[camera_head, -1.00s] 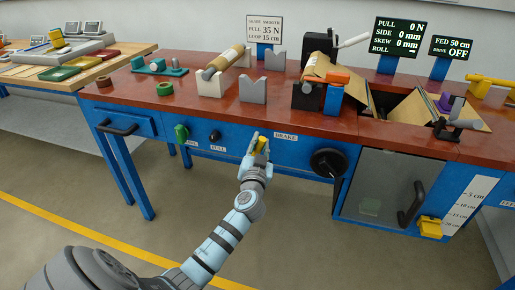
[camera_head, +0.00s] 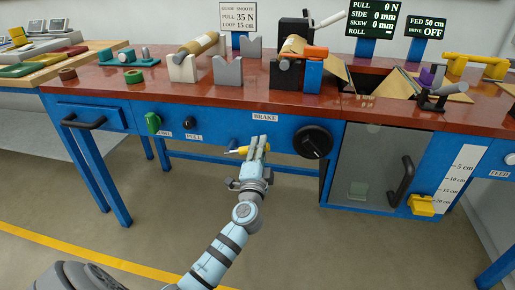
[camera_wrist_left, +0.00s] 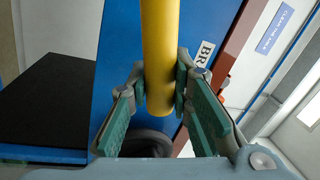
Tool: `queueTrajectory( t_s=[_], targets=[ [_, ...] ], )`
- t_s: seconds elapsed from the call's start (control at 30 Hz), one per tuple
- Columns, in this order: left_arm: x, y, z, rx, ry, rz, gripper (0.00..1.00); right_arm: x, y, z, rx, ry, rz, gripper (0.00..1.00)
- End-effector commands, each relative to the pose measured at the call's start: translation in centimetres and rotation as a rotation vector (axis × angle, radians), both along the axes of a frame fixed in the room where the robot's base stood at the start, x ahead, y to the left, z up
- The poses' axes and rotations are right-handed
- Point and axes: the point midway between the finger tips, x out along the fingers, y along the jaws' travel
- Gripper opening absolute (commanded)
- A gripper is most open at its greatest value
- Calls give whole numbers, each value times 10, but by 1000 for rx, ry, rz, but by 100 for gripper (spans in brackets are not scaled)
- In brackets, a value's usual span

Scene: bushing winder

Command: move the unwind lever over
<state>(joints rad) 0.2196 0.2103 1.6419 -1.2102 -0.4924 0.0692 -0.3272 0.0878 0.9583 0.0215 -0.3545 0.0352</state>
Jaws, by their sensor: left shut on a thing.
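The yellow unwind lever (camera_head: 236,150) is on the blue front of the bench, below and left of the BRAKE label (camera_head: 265,118). Its bar lies nearly level in the head view, with its right end at my left gripper (camera_head: 258,147). In the left wrist view the yellow bar (camera_wrist_left: 159,50) runs down between the green pads of the left gripper (camera_wrist_left: 161,98), which is shut on it. The fingers hide part of the lever's end. My right gripper is not in view.
A black round knob (camera_head: 313,142) is on the panel to the right, beside a clear door with a black handle (camera_head: 402,183). A green knob (camera_head: 153,122) and a small black knob (camera_head: 190,123) are to the left. Free floor lies in front.

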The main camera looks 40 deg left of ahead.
Motion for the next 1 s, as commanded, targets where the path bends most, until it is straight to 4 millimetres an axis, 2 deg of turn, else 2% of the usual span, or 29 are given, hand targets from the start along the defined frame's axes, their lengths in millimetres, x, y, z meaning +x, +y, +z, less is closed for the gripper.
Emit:
queueTrajectory(
  t_s=[0.03, 0.3, 0.87, 0.9, 1.0],
  targets=[
    [0, -1, -7, 23, 13, -1, 0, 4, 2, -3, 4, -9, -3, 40],
    [1, -4, -17, 126, 59, -1, 0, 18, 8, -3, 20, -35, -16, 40],
    [2, -4, -19, 156, 74, -2, 0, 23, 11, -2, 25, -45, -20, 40],
    [2, -4, -19, 156, 74, -2, 26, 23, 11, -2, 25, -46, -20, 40],
    [2, -4, -19, 155, 73, -1, 40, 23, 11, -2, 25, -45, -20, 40]
  ],
)
